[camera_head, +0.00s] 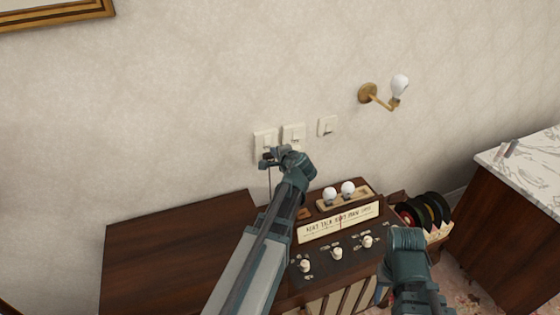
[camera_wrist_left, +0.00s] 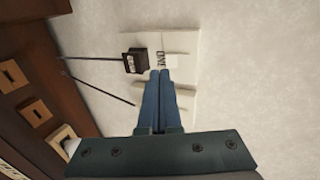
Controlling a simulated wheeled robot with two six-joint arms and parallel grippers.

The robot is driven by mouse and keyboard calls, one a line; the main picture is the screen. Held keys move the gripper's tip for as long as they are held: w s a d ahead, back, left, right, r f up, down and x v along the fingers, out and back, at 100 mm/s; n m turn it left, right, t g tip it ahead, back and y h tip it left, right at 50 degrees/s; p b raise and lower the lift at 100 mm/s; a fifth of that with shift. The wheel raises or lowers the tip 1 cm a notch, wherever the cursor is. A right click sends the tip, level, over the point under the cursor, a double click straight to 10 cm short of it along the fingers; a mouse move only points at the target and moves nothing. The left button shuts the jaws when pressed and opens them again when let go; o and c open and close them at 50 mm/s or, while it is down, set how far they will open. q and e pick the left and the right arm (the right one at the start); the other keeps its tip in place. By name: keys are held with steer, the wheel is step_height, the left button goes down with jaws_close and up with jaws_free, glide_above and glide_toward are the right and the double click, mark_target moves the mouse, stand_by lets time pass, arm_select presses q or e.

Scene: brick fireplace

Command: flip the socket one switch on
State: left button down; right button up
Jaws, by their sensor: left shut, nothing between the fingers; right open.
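Socket one is a cream wall plate (camera_head: 262,137) at the left of a row of plates, partly hidden by my left gripper (camera_head: 268,157). In the left wrist view its plate (camera_wrist_left: 186,45) carries a label reading "ONE" and a black plug (camera_wrist_left: 134,62) with a cord. A pale switch (camera_wrist_left: 178,62) sits beside the label. My left gripper (camera_wrist_left: 159,73) is shut and empty, its tips at the plate just beside the label; I cannot tell if they touch. My right gripper (camera_head: 384,291) is open, low at the right, beside the radio cabinet.
A second plate (camera_head: 293,134) and a third plate (camera_head: 327,126) continue the row. A brass wall lamp (camera_head: 368,94) is further right. Below stand a wooden cabinet (camera_head: 165,245), a radio with knobs (camera_head: 338,224), a rack of records (camera_head: 430,212) and a marble-topped cabinet (camera_head: 535,165).

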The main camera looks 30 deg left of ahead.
mark_target(268, 145)
arm_select(q)
steer(key=shift+w+a+f, duration=0.15)
steer(key=shift+w+a, duration=1)
steer(key=shift+a, duration=0.25)
steer(key=shift+w+a+f, duration=0.15)
steer(key=shift+r, duration=0.2)
